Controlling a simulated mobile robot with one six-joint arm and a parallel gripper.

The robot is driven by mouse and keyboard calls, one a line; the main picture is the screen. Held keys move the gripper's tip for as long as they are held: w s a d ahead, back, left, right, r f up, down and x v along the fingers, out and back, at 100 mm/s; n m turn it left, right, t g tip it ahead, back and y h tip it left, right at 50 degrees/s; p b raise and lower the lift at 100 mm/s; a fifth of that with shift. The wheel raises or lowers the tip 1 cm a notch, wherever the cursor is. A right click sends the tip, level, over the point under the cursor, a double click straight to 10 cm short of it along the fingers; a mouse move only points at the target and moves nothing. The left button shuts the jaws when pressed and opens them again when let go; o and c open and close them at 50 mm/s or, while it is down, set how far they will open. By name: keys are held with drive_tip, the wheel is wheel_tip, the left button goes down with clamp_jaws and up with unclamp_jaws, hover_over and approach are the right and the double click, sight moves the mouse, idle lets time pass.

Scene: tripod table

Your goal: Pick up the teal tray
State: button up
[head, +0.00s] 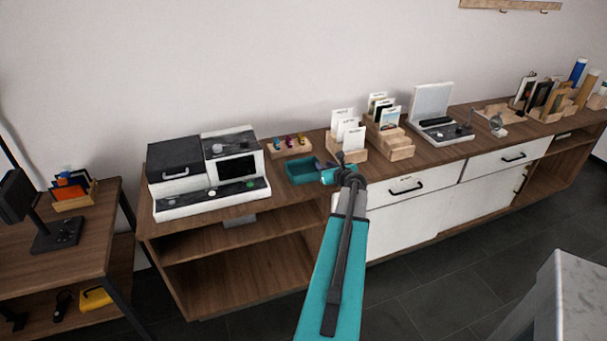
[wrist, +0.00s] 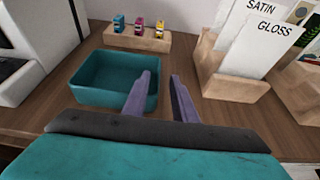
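The teal tray (head: 300,172) sits on the wooden counter between the white machine and the card holders. In the wrist view the tray (wrist: 88,107) is an empty open box left of centre. My gripper (wrist: 161,78) shows two purple-grey fingers with a gap between them and nothing held. The left finger is at the tray's right side; I cannot tell whether it touches. The right finger is over the counter, right of the tray. In the head view my gripper (head: 325,173) is partly hidden by the teal arm, beside the tray's right end.
A wooden block with three small coloured items (wrist: 137,38) stands behind the tray. A card holder (wrist: 228,82) with SATIN and GLOSS cards is close on the right. The white machine (head: 208,172) stands on the left. Some bare counter (wrist: 190,60) lies between tray and card holder.

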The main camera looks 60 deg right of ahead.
sight(304, 171)
drive_tip(key=shift+w, duration=0.1)
drive_tip(key=shift+p+x, duration=0.55)
drive_tip(key=shift+x, duration=0.7)
drive_tip(key=shift+p+x, duration=0.3)
drive_tip(key=shift+x, duration=0.95)
clamp_jaws()
